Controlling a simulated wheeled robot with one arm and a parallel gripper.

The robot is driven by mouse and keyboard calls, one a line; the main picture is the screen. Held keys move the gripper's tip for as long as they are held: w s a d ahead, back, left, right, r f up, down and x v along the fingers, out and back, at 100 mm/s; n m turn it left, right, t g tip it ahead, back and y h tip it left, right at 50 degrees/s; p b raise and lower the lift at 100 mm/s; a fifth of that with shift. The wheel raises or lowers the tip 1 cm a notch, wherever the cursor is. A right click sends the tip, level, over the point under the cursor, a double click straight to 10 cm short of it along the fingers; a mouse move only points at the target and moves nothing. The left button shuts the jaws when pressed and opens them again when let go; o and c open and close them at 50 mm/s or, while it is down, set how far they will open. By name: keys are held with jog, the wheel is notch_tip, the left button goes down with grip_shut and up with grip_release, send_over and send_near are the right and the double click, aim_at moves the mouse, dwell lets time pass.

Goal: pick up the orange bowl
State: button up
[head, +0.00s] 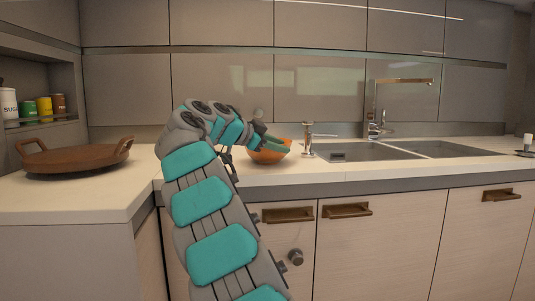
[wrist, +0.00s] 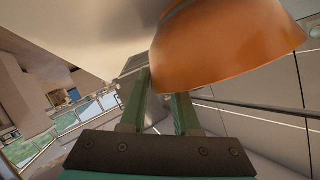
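The orange bowl (head: 268,157) stands on the counter, left of the sink, in the head view. In the wrist view the bowl (wrist: 228,42) fills the upper right, close to my fingertips. My gripper (head: 277,144) reaches over the bowl from the left, with its green fingers across the bowl's upper part in the head view. In the wrist view the two fingers of my gripper (wrist: 160,88) stand apart, with a gap between them. I cannot tell whether a finger touches the bowl. Part of the bowl is hidden by my gripper.
A small metal dispenser (head: 308,141) stands just right of the bowl. Beyond it are the sink (head: 375,152) and its tall faucet (head: 376,105). A brown round tray (head: 76,158) lies on the left counter (head: 60,200). Cabinets with handles (head: 347,210) are below.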

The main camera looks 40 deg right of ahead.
grip_shut()
dwell(1.1)
